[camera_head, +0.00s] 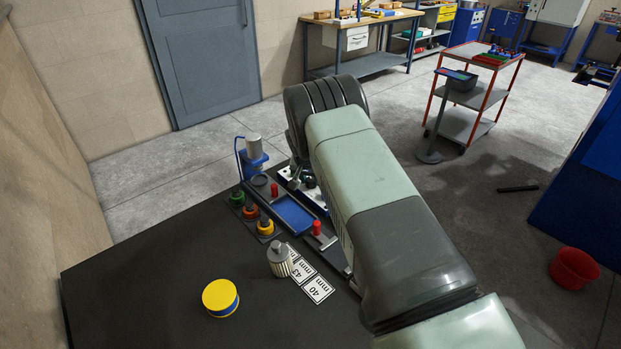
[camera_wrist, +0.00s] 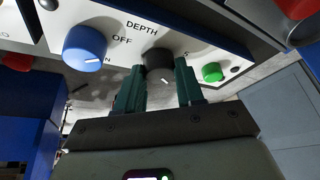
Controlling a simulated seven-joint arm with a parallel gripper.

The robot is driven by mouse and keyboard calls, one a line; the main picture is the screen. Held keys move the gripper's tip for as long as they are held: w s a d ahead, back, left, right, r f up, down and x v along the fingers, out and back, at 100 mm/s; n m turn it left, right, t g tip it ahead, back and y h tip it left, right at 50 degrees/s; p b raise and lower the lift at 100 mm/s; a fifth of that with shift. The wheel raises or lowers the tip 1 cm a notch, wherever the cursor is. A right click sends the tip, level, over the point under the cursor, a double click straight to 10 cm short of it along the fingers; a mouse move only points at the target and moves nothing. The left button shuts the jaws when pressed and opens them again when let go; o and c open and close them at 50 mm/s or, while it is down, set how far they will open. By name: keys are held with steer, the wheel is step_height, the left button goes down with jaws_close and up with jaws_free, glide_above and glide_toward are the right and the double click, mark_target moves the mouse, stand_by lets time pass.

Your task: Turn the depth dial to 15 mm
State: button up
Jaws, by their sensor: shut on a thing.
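The depth dial (camera_wrist: 158,62) is a black knob under the label DEPTH on a white panel in the wrist view. A small white pointer mark shows at its lower edge; the mm scale around it is mostly hidden. My gripper (camera_wrist: 158,80) has its two green fingers on either side of the dial, shut on it. In the head view my arm covers the dial and the gripper.
On the panel, a blue OFF/ON knob (camera_wrist: 85,48) sits left of the dial and a green button (camera_wrist: 212,72) right of it. In the head view, a yellow tin (camera_head: 220,297), a ribbed metal piece (camera_head: 280,262) and label cards (camera_head: 318,289) lie on the dark table (camera_head: 130,285).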

steer(key=m+h, duration=0.1)
steer(key=m, duration=0.2)
steer(key=shift+a, duration=0.15)
steer(key=shift+m+g+h, duration=0.7)
steer(key=shift+m+g, duration=0.1)
steer(key=shift+m, duration=1.3)
steer(key=o, duration=1)
steer(key=shift+w, duration=0.1)
